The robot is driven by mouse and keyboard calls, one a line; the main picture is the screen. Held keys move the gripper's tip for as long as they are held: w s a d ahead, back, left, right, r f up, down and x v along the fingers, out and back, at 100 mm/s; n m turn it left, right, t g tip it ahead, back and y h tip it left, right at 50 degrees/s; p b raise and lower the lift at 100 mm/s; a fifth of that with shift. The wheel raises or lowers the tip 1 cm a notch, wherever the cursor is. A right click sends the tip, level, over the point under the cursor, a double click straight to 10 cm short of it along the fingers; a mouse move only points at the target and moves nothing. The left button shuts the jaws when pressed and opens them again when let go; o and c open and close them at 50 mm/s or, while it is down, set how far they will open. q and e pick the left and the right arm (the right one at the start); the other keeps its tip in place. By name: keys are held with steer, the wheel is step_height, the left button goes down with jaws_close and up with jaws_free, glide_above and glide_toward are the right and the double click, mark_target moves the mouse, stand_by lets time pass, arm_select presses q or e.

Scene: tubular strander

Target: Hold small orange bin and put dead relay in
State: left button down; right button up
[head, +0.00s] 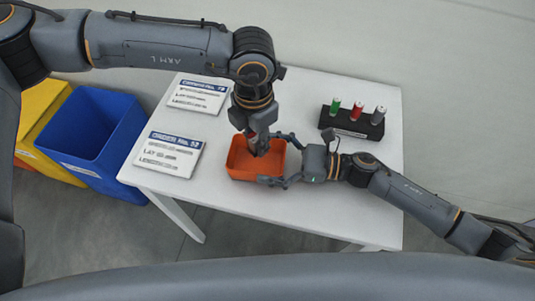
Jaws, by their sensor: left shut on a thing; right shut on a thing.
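A small orange bin (240,169) sits on the white table near its front edge. My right gripper (276,160) reaches in from the right, its fingers spread around the right end of the bin and shut on it. My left gripper (256,148) points down from above with its fingertips at the bin's opening. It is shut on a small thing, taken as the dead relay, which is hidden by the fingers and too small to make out.
Two printed cards (169,155) (198,95) lie on the table's left side. A black holder (350,122) with green, red and grey cylinders stands at the back right. A blue bin (90,135) and a yellow bin (42,110) stand on the floor at left.

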arm_select(q)
steer(key=shift+f, duration=1.4)
steer(key=c, duration=1)
jaws_free()
steer(key=shift+r, duration=0.1)
step_height(320, 180, up, 12)
steer(key=shift+f, duration=0.1)
arm_select(e)
steer(key=o, duration=0.8)
steer(key=shift+o, duration=0.2)
